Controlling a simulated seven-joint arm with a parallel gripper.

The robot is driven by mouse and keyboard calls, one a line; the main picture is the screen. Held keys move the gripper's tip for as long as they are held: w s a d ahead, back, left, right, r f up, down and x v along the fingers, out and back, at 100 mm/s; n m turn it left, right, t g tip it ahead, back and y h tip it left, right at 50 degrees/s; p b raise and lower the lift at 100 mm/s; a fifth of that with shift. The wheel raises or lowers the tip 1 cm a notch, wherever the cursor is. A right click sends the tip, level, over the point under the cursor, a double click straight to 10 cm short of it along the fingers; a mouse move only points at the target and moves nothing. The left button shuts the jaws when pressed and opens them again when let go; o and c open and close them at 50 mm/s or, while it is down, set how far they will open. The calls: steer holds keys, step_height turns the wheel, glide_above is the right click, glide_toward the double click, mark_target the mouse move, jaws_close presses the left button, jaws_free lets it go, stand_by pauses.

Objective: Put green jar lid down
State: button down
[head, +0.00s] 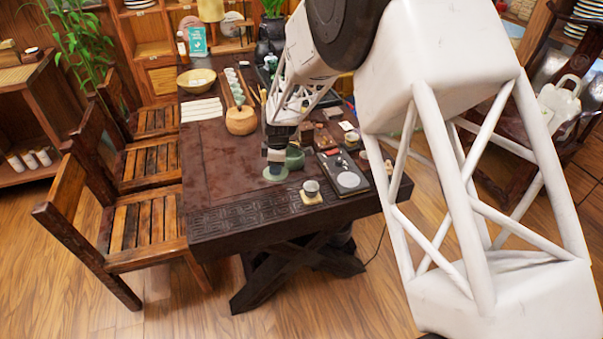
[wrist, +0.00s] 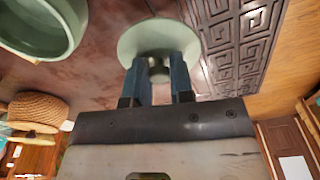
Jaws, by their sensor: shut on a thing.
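The green jar lid (head: 276,173) is a pale green disc at the table's near part in the head view. In the wrist view the lid (wrist: 158,38) shows as a round plate with a dark knob between my fingertips. My gripper (wrist: 160,72) is shut on that knob. In the head view my gripper (head: 275,158) points down over the lid, which is at or just above the tabletop; I cannot tell if they touch. The open green jar (head: 295,158) stands just to the right of my gripper, and its round rim (wrist: 75,45) shows at the wrist view's upper left.
The dark table (head: 215,165) is clear to the left of the lid. A black tray (head: 330,165) and a small cup (head: 311,187) on a coaster stand to the right. A woven basket-like thing (wrist: 38,108) shows in the wrist view. The table's carved edge strip (head: 240,217) lies nearer.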

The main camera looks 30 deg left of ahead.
mark_target(300, 180)
steer(key=w+d+f, duration=0.2)
steer(key=w+d, duration=0.1)
steer(key=shift+w+d+f, duration=0.25)
steer(key=shift+d+f, duration=0.05)
steer(key=shift+w+d, duration=0.1)
steer(key=shift+w+d+f, duration=0.15)
steer(key=shift+w+f, duration=0.05)
steer(key=shift+w+d+f, duration=0.8)
steer(key=shift+d, duration=0.05)
steer(key=shift+w+d+f, duration=0.3)
steer(key=shift+w+f, duration=0.05)
steer(key=shift+f, duration=0.05)
steer(key=shift+f, duration=0.15)
steer(key=c, duration=1)
jaws_free()
